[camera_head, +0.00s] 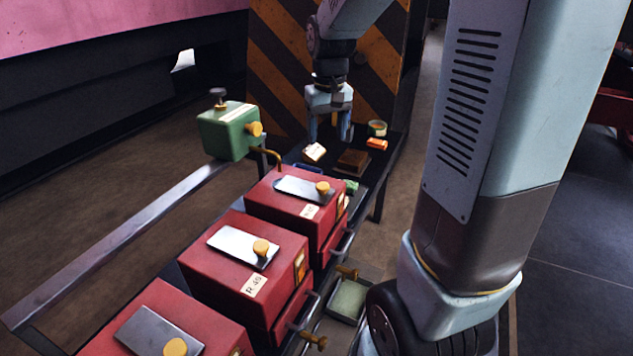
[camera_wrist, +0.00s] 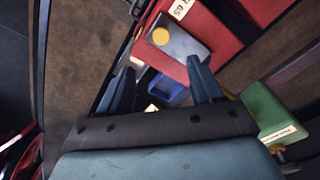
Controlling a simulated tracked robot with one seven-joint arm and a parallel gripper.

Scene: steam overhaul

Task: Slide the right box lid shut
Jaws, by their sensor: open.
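Three red boxes stand in a row in the head view. The farthest one is the right box (camera_head: 283,208), with a grey metal lid (camera_head: 296,187) and a yellow knob (camera_head: 323,188) on top. I cannot tell how far its lid is open. My gripper (camera_head: 331,132) hangs pointing down over the far end of the bench, beyond this box, apart from it. Its fingers are spread and empty. In the wrist view a red box (camera_wrist: 240,15) with a metal lid (camera_wrist: 185,45) and yellow knob (camera_wrist: 162,37) shows beyond my open fingers.
The middle box (camera_head: 240,285) and nearest box (camera_head: 180,305) have similar lids and knobs. A green box (camera_head: 228,133) with a yellow knob stands at the left. A brown block (camera_head: 352,160), an orange piece (camera_head: 377,143) and a small pot (camera_head: 377,128) lie near my gripper.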

